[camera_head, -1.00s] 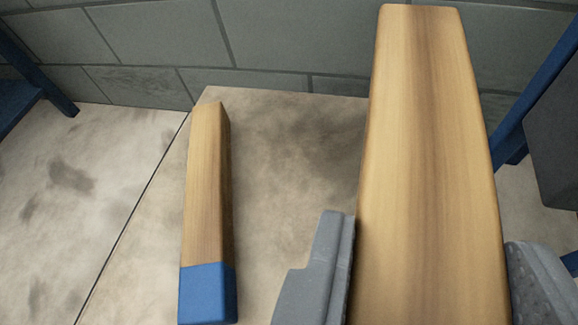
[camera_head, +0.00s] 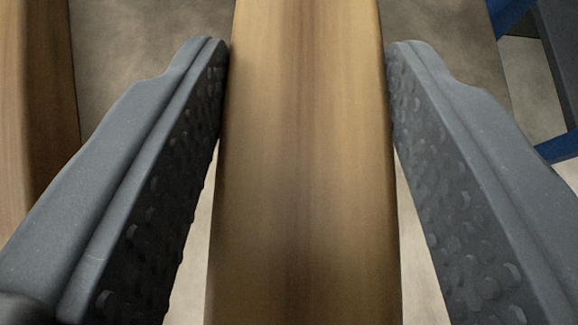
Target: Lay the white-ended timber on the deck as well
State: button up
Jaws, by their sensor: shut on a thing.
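A long wooden timber (camera_head: 305,200) runs up the middle of the camera_head view, between my two grey fingers. My gripper (camera_head: 306,60) is shut on this timber, with a fingertip against each long side. Both ends of the timber are out of view, so I cannot see a white end. A second timber (camera_head: 40,130) lies along the left edge, apart from my left finger. Its ends are out of view too. The mottled tan surface (camera_head: 150,45) shows between the two timbers; I cannot tell whether it is the deck.
A blue frame bar (camera_head: 512,14) and a dark grey panel (camera_head: 550,60) stand at the upper right, beyond my right finger. The strip of surface between the second timber and my left finger is bare.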

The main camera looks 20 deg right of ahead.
jog(key=shift+f+b, duration=0.6)
jog(key=shift+f, duration=1.75)
jog(key=o, duration=1.2)
jog(key=p+v, duration=0.2)
jog(key=v, duration=1)
jog(key=shift+p, duration=0.35)
